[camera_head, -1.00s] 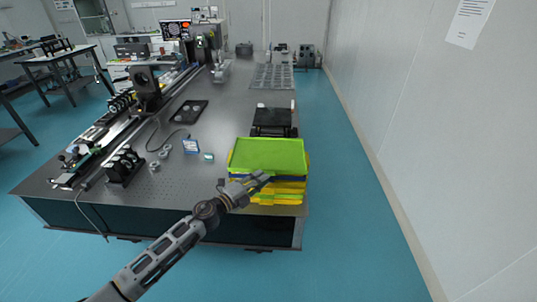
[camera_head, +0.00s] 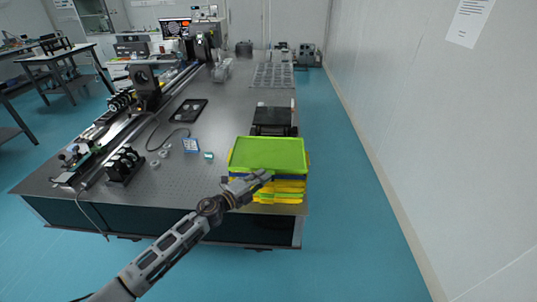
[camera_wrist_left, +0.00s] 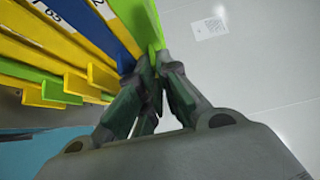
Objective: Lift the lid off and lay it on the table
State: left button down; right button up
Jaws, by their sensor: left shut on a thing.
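A green lid (camera_head: 267,154) lies on top of a stack of blue, yellow and green trays (camera_head: 285,190) at the near right corner of the optical table. My left gripper (camera_head: 264,176) is at the near edge of the lid. In the left wrist view the fingers (camera_wrist_left: 155,75) close on the green lid edge (camera_wrist_left: 145,22), beside the blue and yellow trays (camera_wrist_left: 60,40). I cannot tell if the lid is clear of the tray below it. My right gripper is in neither view.
The optical table (camera_head: 225,120) has bare room left of the stack. A black device (camera_head: 272,120) stands just behind the stack. A rail with optics (camera_head: 125,125) runs along the left side.

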pick_arm(q)
jog(key=shift+r, duration=0.1)
dwell(0.3)
notch_tip(320, 180, up, 10)
jog(key=p, duration=0.3)
dwell(0.5)
dwell(0.8)
